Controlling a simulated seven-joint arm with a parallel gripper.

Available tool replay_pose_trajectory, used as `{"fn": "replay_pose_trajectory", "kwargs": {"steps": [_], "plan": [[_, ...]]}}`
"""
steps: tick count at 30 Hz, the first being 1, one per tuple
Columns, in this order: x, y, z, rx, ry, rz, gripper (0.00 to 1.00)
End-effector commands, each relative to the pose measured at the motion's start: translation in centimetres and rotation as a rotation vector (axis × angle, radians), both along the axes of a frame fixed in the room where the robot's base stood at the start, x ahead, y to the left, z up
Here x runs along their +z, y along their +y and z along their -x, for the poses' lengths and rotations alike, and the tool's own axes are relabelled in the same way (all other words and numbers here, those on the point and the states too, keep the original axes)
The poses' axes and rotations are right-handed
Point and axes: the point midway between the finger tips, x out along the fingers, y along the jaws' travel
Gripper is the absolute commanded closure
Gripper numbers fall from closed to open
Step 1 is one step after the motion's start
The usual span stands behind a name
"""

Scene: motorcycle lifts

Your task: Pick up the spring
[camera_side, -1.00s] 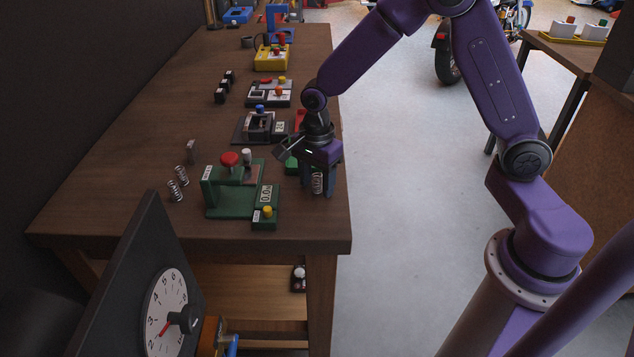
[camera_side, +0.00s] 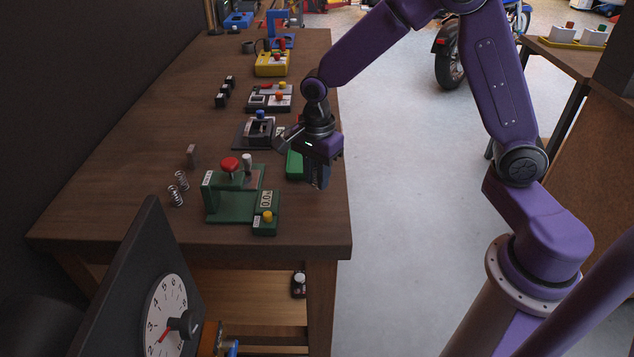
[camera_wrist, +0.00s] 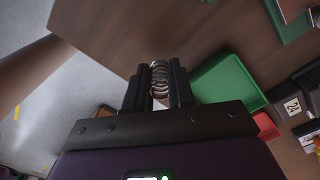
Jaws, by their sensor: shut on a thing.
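My gripper (camera_side: 320,172) is over the right edge of the workbench, beside the green test device, with its fingers pointing down. In the wrist view my gripper (camera_wrist: 159,85) is shut on a coiled metal spring (camera_wrist: 160,76), held between the two dark fingers. In the side view the fingers hide this spring. Two more springs (camera_side: 181,181) (camera_side: 175,196) stand on the bench to the left of the green device.
The green device (camera_side: 232,202) with a red knob stands left of my gripper. A green tray (camera_wrist: 228,82) lies close beside the fingers, with a red tray (camera_wrist: 265,126) behind it. More devices line the bench, including a yellow one (camera_side: 271,70). The bench front is clear.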

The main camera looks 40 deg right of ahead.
Motion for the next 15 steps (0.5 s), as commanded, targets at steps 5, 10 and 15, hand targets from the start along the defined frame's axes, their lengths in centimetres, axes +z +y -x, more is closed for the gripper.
{"fn": "replay_pose_trajectory", "kwargs": {"steps": [5, 10, 15], "plan": [[3.0, -0.4, 2.2, 0.002, -0.005, -0.003, 1.0], [5.8, -0.9, 4.5, 0.002, -0.005, -0.003, 1.0], [7.4, -1.6, 7.5, 0.003, -0.003, -0.001, 1.0]]}}
